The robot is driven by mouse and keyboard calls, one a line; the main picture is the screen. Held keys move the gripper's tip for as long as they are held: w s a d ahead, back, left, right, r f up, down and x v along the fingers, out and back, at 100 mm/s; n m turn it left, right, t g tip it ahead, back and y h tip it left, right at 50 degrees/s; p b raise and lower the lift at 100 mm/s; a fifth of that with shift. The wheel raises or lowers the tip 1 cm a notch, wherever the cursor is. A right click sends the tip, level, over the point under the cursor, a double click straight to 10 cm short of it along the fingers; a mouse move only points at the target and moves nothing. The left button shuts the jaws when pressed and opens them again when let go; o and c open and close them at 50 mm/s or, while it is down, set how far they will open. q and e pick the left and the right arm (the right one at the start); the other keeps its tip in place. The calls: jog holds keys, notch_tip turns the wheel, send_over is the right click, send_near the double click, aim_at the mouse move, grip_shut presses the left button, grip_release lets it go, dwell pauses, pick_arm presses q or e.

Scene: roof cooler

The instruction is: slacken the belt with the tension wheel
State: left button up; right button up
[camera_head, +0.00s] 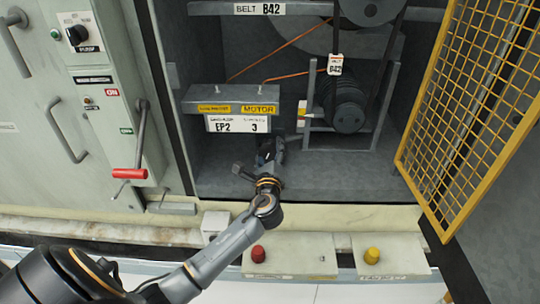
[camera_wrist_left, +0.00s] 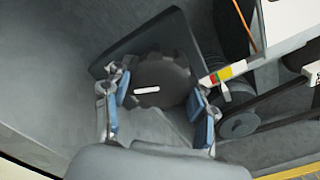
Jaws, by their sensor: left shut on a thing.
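The tension wheel (camera_wrist_left: 165,72) is a dark, notched knob with a white mark on its face, in the middle of the left wrist view. My left gripper (camera_wrist_left: 160,92) has its blue-padded fingers on both sides of the wheel and is shut on it. In the head view my left gripper (camera_head: 268,158) is low inside the cabinet and mostly hides the wheel. The dark belt (camera_head: 388,50) runs down to the motor pulley (camera_head: 347,115); it also shows in the left wrist view (camera_wrist_left: 285,103). My right gripper is in neither view.
A motor label bar (camera_head: 232,100) hangs above my gripper. A yellow mesh door (camera_head: 465,110) stands open at right. A red-handled switch panel (camera_head: 130,173) is at left. The cabinet floor (camera_head: 330,178) is clear.

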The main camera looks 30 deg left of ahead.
pick_arm(q)
jog(key=n+b, duration=0.2)
jog(key=n, duration=0.2)
jog(key=shift+f+n, duration=0.1)
jog(key=shift+n, duration=0.3)
jog(key=n+b, duration=0.2)
jog(key=n, duration=0.2)
jog(key=shift+n, duration=0.3)
jog(key=n+b, duration=0.2)
jog(key=n, duration=0.1)
jog(key=shift+n, duration=0.3)
jog(key=shift+r+n+b, duration=0.15)
jog(key=shift+n+b, duration=0.15)
jog(key=shift+n, duration=0.8)
jog(key=shift+r+n+b, duration=0.15)
jog(key=shift+n+b, duration=0.1)
jog(key=shift+n, duration=0.85)
jog(key=o, duration=1.2)
jog(key=shift+c, duration=0.2)
